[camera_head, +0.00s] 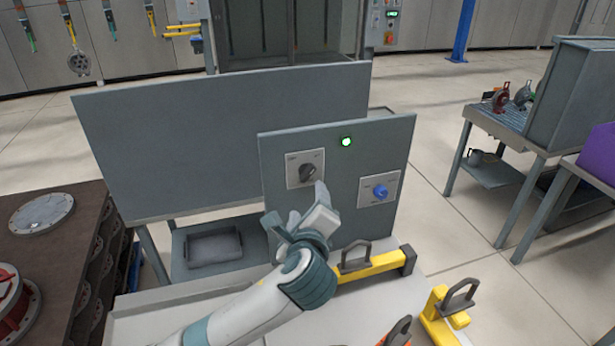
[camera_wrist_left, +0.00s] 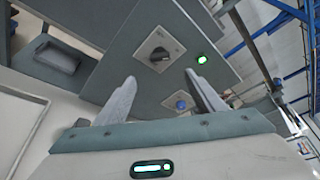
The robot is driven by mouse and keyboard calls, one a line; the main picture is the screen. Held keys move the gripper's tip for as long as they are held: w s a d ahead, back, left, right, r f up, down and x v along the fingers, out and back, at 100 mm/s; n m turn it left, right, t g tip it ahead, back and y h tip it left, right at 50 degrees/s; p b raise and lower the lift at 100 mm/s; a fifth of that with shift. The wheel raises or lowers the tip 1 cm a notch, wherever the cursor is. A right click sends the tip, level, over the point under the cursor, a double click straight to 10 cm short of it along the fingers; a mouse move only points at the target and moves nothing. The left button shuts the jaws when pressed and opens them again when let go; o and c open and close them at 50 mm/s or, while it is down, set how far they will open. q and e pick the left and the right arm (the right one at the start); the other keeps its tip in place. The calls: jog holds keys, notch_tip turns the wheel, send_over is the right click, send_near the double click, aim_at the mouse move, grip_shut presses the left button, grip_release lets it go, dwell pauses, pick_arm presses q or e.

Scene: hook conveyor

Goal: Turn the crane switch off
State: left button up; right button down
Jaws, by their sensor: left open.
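A grey control panel (camera_head: 340,215) stands upright in front of me. It carries a dark rotary switch (camera_head: 307,172) on a light plate, a lit green lamp (camera_head: 346,142) and a blue knob (camera_head: 381,191) on another plate. The labels are too small to read. My left gripper (camera_head: 320,196) is just below and in front of the dark switch, apart from it. In the left wrist view, its open fingers (camera_wrist_left: 160,82) point toward the panel, with the dark switch (camera_wrist_left: 159,54) beyond the gap between the tips. My right gripper is out of view.
Yellow brackets with dark handles (camera_head: 372,264) lie on the light tabletop below the panel. A larger grey board (camera_head: 170,150) stands behind to the left. A dark crate with round metal parts (camera_head: 75,235) is at far left. A workbench (camera_head: 500,125) stands at right.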

aim_at(308, 175)
pick_arm(q)
jog(key=p+x, duration=0.5)
jog(key=x, duration=1)
jog(key=shift+w, duration=0.1)
jog(key=shift+x, duration=0.9)
jog(key=shift+f, duration=0.1)
jog(key=c, duration=1)
